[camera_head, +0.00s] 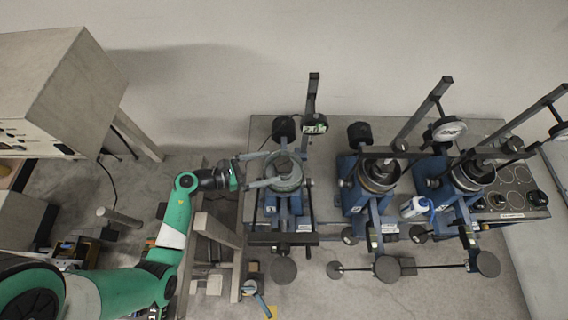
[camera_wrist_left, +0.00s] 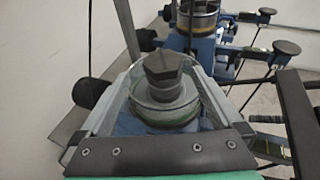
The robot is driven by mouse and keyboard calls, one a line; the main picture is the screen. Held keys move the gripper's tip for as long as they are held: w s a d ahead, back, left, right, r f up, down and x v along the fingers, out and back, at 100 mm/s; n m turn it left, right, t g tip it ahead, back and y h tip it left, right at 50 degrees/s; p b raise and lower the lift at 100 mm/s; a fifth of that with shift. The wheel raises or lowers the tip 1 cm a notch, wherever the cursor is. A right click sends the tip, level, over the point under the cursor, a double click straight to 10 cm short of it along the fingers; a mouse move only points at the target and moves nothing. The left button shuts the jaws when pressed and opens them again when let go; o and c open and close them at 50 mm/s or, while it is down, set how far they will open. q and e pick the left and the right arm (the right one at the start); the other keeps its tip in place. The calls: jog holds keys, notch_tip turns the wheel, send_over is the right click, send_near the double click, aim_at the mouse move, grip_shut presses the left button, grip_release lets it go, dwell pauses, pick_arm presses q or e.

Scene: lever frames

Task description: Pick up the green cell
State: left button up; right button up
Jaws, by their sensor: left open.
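The green cell (camera_head: 285,181) sits on the leftmost blue lever frame (camera_head: 283,214). It is a round, clear-walled cell with a faint green tint and a dark hexagonal cap. It also shows in the wrist view (camera_wrist_left: 165,112), upright, with the cap above it. My left gripper (camera_head: 282,168) reaches in from the left, open. Its two grey fingers lie on either side of the cell, and the wrist view shows them flanking it. I cannot tell whether they touch the cell. My right gripper is not in view.
Two more blue lever frames (camera_head: 377,193) with cells stand to the right, with tall dark posts and dial gauges (camera_head: 449,129). A blue-and-white bottle (camera_head: 415,207) stands between them. Lever arms with round weights (camera_head: 386,269) reach toward the front. A grey cabinet (camera_head: 55,85) stands at left.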

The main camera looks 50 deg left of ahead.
aim_at(284, 163)
pick_arm(q)
jog(key=shift+d+x, duration=0.1)
jog(key=shift+x, duration=1.4)
jog(key=shift+d+x, duration=0.15)
jog(key=shift+x, duration=1.4)
jog(key=shift+s, duration=0.15)
jog(key=c, duration=1.6)
jog(key=shift+r, duration=0.15)
